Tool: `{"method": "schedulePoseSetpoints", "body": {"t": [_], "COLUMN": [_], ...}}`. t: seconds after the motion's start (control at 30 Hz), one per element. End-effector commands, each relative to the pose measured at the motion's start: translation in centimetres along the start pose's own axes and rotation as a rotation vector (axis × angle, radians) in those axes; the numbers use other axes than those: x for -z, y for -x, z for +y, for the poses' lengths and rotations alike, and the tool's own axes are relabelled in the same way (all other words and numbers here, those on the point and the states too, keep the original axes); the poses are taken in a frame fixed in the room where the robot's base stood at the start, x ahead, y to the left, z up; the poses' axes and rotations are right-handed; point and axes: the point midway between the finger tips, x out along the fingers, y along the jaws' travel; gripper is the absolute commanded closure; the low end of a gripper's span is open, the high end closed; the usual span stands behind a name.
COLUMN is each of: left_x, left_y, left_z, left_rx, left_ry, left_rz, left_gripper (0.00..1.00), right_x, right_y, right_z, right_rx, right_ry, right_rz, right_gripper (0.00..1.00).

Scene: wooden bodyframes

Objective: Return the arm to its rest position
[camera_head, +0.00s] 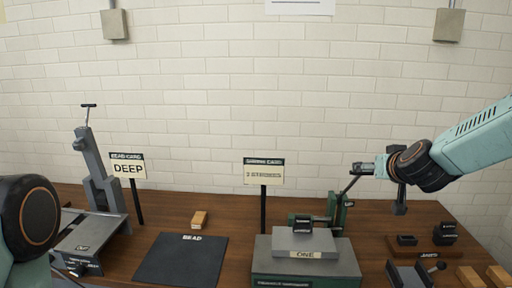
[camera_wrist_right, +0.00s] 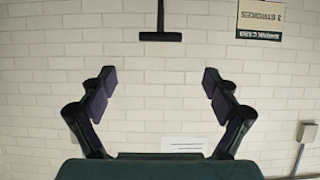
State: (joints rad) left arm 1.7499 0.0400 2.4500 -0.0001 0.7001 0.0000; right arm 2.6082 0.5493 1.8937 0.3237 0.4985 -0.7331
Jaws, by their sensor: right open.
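My right arm (camera_head: 470,140) comes in from the right, raised over the workbench. Its gripper (camera_head: 364,168) is above the back right of the bench, by the lever of the green press (camera_head: 338,212). In the wrist view the right gripper (camera_wrist_right: 160,80) is open, with nothing between its fingers. A dark T-shaped handle (camera_wrist_right: 160,37) shows beyond the fingertips, apart from them. Part of my left arm (camera_head: 30,220) shows at the left edge; its gripper is out of view.
A stroke-card sign (camera_head: 264,172) stands mid-bench. A brick wall is behind.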

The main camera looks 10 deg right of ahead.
Motion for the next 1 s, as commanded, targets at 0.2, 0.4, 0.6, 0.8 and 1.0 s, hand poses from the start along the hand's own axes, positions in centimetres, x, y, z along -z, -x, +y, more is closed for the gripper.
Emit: {"method": "schedulePoseSetpoints", "body": {"t": [0.2, 0.4, 0.6, 0.8, 1.0], "left_x": [0.0, 0.0, 0.0, 0.0, 0.0], "left_y": [0.0, 0.0, 0.0, 0.0, 0.0], "left_z": [0.0, 0.0, 0.0, 0.0, 0.0], "left_rx": [0.0, 0.0, 0.0, 0.0, 0.0], "left_ry": [0.0, 0.0, 0.0, 0.0, 0.0], "left_rz": [0.0, 0.0, 0.0, 0.0, 0.0], "left_gripper": [0.41, 0.41, 0.41, 0.41, 0.41], "right_x": [-0.1, -0.2, -0.2, -0.3, -0.2], "right_y": [-2.2, -5.1, -7.8, -10.2, -11.6], "right_z": [0.0, 0.0, 0.0, -0.1, -0.1], "right_rx": [-0.002, -0.001, -0.001, 0.0, 0.0], "right_ry": [0.005, 0.004, 0.003, 0.002, 0.002], "right_rz": [-0.001, -0.003, -0.003, -0.005, -0.004], "right_gripper": [0.11, 0.11, 0.11, 0.11, 0.11]}}
